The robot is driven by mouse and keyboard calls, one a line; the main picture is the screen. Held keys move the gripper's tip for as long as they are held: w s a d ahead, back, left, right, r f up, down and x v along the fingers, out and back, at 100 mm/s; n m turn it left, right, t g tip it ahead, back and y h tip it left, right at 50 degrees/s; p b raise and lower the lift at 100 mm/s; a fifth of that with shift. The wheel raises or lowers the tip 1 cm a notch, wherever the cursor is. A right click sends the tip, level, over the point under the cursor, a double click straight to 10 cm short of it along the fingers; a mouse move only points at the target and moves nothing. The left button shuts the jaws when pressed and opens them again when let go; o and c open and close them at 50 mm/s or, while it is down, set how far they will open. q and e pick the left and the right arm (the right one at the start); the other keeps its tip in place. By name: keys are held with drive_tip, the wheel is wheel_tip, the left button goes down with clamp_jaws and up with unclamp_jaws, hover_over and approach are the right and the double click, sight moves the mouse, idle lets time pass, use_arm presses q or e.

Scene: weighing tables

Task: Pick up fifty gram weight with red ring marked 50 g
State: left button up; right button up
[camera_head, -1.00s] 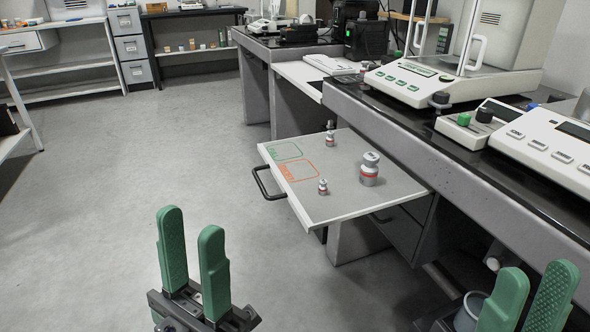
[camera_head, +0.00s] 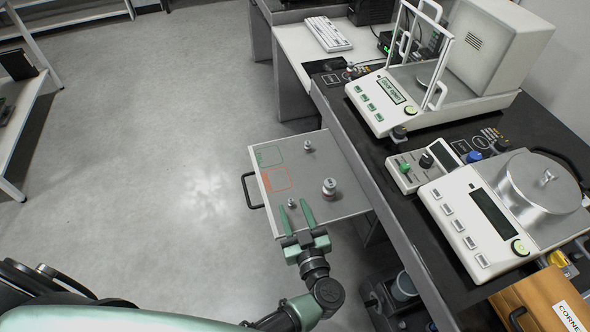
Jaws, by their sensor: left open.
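Three metal weights stand upright on a grey pull-out shelf (camera_head: 346,203). The largest weight (camera_head: 329,187) is right of centre, a smaller weight (camera_head: 308,146) is at the back, and another small weight (camera_head: 292,203) is near the front edge. Their markings are too small to read here, so I cannot tell which is 50 g. My left gripper (camera_head: 294,206) is open over the front of the shelf, its green fingers pointing away from me. The front small weight shows between its fingertips; I see no grip on it. My right gripper is out of view.
Green and orange outlined squares (camera_head: 277,180) mark the shelf's left side. A black handle (camera_head: 250,190) sticks out at its left edge. The dark bench with balances (camera_head: 430,90) stands right of the shelf. Open floor (camera_head: 150,140) lies to the left.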

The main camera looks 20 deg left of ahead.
sight(290, 199)
use_arm(q)
drive_tip(key=shift+w+a+f+m+g+p, duration=0.2)
drive_tip(key=shift+w+f+m+g+p, duration=0.25)
drive_tip(key=shift+f, duration=0.2)
drive_tip(key=x, duration=0.6)
drive_tip(key=shift+w+f, duration=0.25)
drive_tip(key=shift+w, duration=0.15)
clamp_jaws()
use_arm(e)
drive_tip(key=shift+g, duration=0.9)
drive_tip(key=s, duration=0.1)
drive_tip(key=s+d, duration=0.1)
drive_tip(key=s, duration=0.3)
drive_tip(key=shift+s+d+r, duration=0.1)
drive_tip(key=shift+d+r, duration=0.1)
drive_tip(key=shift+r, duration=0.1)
